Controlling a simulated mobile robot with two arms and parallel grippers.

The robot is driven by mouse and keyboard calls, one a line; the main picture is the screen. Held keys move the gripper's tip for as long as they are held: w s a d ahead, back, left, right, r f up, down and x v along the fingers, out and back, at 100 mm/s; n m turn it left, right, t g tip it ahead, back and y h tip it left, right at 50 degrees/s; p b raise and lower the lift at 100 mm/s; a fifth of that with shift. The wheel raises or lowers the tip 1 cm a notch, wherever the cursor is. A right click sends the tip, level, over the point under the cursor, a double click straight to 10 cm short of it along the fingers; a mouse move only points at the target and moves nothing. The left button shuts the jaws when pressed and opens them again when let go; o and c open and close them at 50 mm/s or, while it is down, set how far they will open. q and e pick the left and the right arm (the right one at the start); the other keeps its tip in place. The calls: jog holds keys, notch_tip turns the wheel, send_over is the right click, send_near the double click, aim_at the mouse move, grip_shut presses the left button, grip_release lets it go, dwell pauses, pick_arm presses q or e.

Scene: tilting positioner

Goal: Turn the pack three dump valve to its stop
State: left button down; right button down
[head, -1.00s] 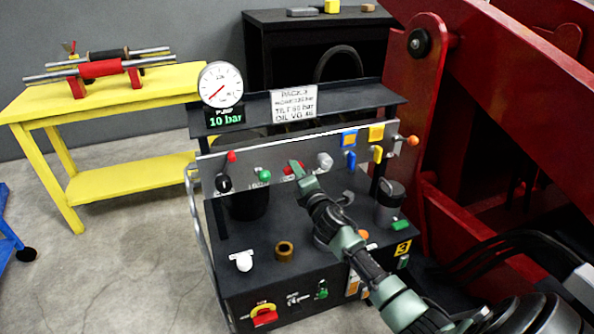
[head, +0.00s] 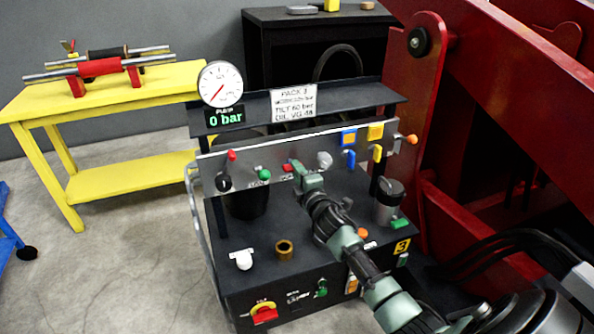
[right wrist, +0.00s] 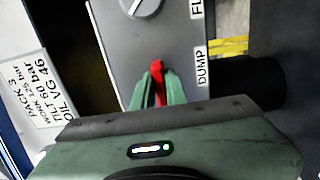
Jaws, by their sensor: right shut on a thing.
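The pack's grey valve panel (head: 213,168) stands over a black power pack marked 3. The dump valve's red lever (right wrist: 159,78) is beside the DUMP label (right wrist: 202,69) in the right wrist view. My right gripper (right wrist: 160,88) is shut on this red lever, with a green finger on either side of it. In the head view the gripper (head: 300,170) is at the middle of the panel, and red shows just left of its tip. The fingers partly hide the lever's base. The pressure display (head: 225,117) reads 0 bar below a round gauge (head: 221,84). My left gripper is out of view.
A red steel frame (head: 480,70) rises close on the right.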

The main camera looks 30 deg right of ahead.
jog(key=shift+f, duration=0.1)
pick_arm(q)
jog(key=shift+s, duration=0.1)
pick_arm(e)
jog(key=c, duration=1.4)
grip_release()
jog(key=shift+c, duration=0.2)
